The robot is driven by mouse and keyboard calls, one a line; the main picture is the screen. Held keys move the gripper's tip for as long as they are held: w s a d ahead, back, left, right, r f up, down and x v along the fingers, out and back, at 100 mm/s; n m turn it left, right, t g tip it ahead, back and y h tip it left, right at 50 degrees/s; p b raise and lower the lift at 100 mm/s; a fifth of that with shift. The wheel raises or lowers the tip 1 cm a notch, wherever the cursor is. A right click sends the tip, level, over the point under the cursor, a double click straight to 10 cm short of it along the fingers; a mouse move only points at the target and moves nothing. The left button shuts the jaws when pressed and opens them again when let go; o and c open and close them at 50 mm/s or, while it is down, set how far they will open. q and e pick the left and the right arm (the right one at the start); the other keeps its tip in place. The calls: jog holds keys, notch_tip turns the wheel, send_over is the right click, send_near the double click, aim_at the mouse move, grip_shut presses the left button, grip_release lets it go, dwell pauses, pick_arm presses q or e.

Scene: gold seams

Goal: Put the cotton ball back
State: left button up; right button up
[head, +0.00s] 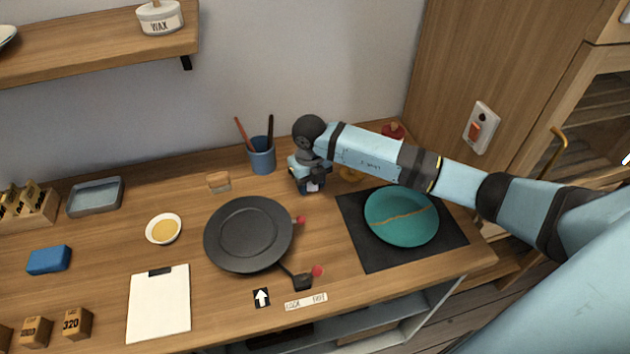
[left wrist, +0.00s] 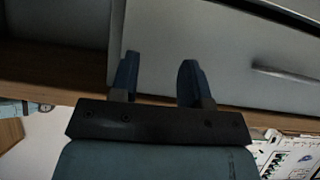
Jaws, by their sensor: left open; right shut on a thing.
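My right gripper (head: 312,187) reaches in from the right and points down over the back middle of the workbench, between the blue pen cup and the dark mat. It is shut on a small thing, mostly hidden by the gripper. Only a pale patch shows at the fingers; it looks like the cotton ball, but its shape is not clear. No other cotton ball shows. A yellowish dish (head: 350,174) is partly hidden under my right arm. In the left wrist view my left gripper (left wrist: 160,82) is open and empty, in front of a grey drawer front (left wrist: 215,45).
A red-topped thing (head: 393,132) stands behind my arm.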

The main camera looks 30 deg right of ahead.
jog(key=shift+f, duration=0.1)
jog(key=shift+s+a+r, duration=0.1)
jog(key=shift+r, duration=0.1)
jog(key=shift+f, duration=0.15)
jog(key=o, duration=0.4)
jog(key=shift+f, duration=0.1)
jog(key=o, duration=0.4)
